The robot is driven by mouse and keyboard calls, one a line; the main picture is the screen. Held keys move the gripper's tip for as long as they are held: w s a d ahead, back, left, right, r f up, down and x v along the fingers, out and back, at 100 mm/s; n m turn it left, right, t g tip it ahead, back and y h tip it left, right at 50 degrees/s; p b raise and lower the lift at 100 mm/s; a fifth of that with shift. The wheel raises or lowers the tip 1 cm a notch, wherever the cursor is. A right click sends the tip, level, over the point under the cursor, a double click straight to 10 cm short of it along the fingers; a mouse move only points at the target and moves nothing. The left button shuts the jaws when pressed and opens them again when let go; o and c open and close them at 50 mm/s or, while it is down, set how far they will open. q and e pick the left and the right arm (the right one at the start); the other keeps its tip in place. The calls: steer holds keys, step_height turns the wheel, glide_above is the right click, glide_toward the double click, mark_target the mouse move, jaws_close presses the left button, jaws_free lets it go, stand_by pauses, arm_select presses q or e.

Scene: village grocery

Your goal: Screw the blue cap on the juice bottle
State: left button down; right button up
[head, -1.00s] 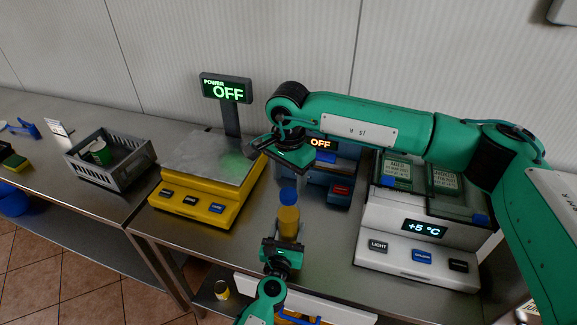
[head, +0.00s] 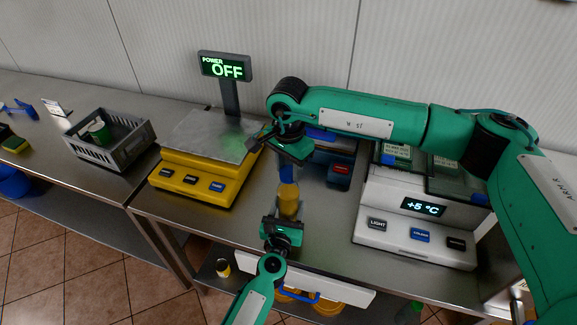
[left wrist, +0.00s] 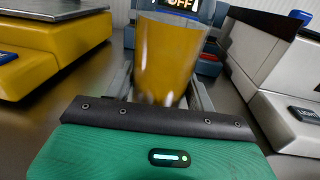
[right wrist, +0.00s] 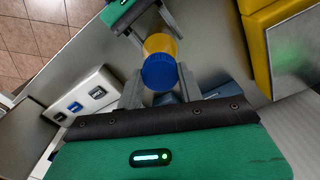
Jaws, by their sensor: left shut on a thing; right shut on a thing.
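The juice bottle (head: 288,198) stands upright, filled with yellow-orange juice. My left gripper (head: 286,219) is shut on its lower part; the left wrist view shows the bottle (left wrist: 167,60) between the fingers. The blue cap (right wrist: 160,72) sits at the top of the bottle, in line with it, between the fingers of my right gripper (head: 289,160). The right gripper is shut on the cap from above. In the head view it partly hides the cap (head: 287,167). I cannot tell how far the cap is threaded.
A yellow scale (head: 190,185) stands left of the bottle, and a white +5 °C unit (head: 400,235) stands to the right. A blue-grey device (head: 328,165) is close behind the bottle. A grey crate (head: 128,150) is farther left. Bare steel counter (head: 245,212) lies around the bottle.

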steer(key=m, duration=0.4)
steer(key=shift+m, duration=0.4)
steer(key=o, duration=1.1)
steer(key=shift+o, duration=0.2)
step_height(320, 180, up, 12)
